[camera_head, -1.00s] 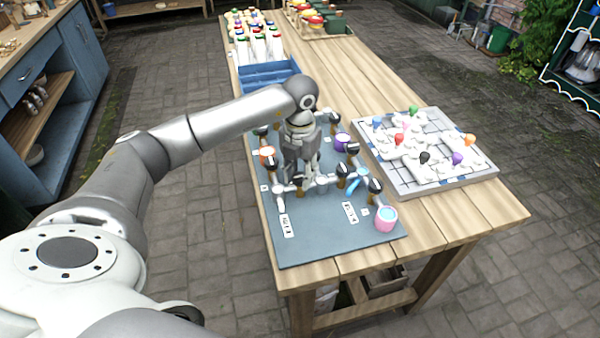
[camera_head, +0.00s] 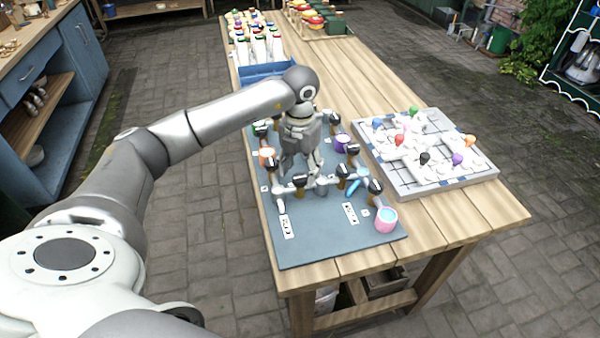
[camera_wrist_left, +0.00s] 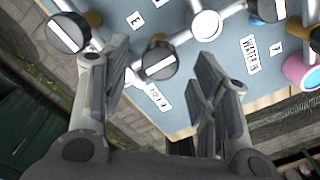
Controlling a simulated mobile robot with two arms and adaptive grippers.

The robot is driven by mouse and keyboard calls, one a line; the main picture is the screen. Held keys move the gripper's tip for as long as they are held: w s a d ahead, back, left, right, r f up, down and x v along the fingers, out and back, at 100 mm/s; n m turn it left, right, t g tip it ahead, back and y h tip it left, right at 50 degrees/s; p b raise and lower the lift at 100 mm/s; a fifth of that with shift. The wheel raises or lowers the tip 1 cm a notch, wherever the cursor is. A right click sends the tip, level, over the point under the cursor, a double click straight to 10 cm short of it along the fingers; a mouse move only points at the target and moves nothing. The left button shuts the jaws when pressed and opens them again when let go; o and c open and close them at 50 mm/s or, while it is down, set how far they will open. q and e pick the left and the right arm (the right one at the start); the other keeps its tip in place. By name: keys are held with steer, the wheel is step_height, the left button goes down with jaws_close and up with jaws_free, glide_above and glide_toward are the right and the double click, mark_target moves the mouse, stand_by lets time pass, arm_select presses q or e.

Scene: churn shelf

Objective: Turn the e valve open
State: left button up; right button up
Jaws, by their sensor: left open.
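A grey board (camera_head: 340,248) on the table carries silver pipes with several black-capped valve knobs. In the left wrist view a label with the letter E (camera_wrist_left: 135,20) lies between a black knob (camera_wrist_left: 68,33) at the upper left and another black knob (camera_wrist_left: 155,60) in the middle. Each knob has a white bar on its face. I cannot tell for certain which knob the E label names. My left gripper (camera_head: 302,180) points down over the pipes; in the wrist view its two fingers (camera_wrist_left: 162,92) are apart, with the middle knob beyond the gap. Nothing is held. My right gripper is not in view.
A pink cup (camera_head: 386,220) stands at the board's front right corner. An orange cup (camera_head: 267,156) and a purple cup (camera_head: 342,142) are among the pipes. A grey puzzle board (camera_head: 440,185) is to the right, a blue tray (camera_head: 265,72) behind. The table's front strip is bare.

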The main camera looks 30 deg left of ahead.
mark_target(300, 177)
arm_select(q)
step_height(300, 177, up, 10)
stand_by(0.3)
steer(key=shift+s, duration=0.1)
stand_by(0.4)
